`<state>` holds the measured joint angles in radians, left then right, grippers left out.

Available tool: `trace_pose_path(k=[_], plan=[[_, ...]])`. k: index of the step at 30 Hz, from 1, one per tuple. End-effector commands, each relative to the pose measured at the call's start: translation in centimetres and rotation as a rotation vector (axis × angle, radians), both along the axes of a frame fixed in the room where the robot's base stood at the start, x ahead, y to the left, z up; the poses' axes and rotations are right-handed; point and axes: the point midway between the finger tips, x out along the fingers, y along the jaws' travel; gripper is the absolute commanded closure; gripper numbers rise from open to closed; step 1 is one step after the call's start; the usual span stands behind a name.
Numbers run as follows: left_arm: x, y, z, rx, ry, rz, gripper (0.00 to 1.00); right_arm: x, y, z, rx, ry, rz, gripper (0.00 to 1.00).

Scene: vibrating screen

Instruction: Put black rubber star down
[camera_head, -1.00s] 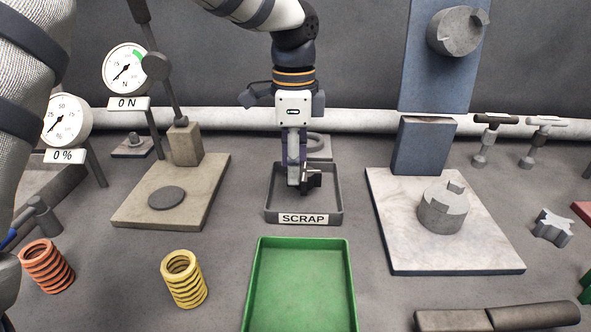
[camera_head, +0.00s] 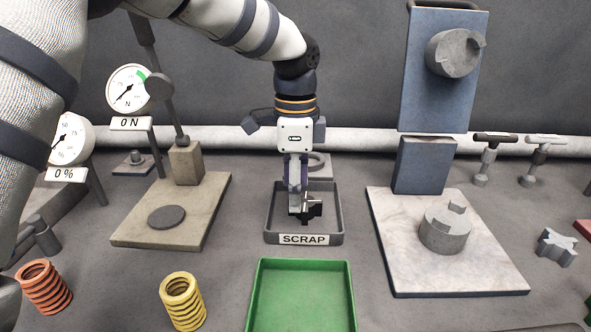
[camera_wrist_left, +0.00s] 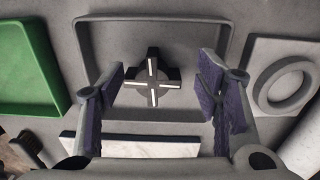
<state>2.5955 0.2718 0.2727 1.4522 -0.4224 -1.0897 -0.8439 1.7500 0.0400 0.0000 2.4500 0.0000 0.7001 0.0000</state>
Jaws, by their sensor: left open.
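The black rubber star (camera_wrist_left: 152,78), with pale lines crossing its top, lies in the grey SCRAP tray (camera_wrist_left: 88,50) in the left wrist view. In the head view the star (camera_head: 313,210) is partly hidden by my left gripper (camera_head: 299,208), which points down into the SCRAP tray (camera_head: 272,228). In the wrist view the left gripper (camera_wrist_left: 165,92) is open, its purple-lined fingers apart on either side of the star, with a gap on both sides. My right gripper is not in view.
A green tray (camera_head: 257,290) stands in front of the SCRAP tray. A grey ring (camera_wrist_left: 285,86) lies on a plate behind it. A press base (camera_head: 205,210) stands left, a pale slab (camera_head: 400,270) with a grey cylinder (camera_head: 444,230) right. Yellow (camera_head: 183,302) and orange (camera_head: 43,287) springs stand front left.

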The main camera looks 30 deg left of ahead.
Motion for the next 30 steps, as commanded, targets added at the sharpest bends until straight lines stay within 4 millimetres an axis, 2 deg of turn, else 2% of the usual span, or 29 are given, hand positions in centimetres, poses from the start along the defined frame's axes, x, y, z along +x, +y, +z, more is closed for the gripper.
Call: trace_pose_path(k=[6,12,17,30], plan=[[0.2,0.0,6.0,0.0,-0.006,0.0,0.42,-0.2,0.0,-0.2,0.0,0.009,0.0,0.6],[0.3,0.1,9.9,0.0,0.0,0.0,0.42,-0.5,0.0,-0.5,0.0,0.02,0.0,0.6],[0.2,0.1,11.0,0.001,0.0,-0.001,0.42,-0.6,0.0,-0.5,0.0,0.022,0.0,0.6],[0.2,0.1,11.1,0.0,0.0,-0.001,0.42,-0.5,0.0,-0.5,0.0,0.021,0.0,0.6]])
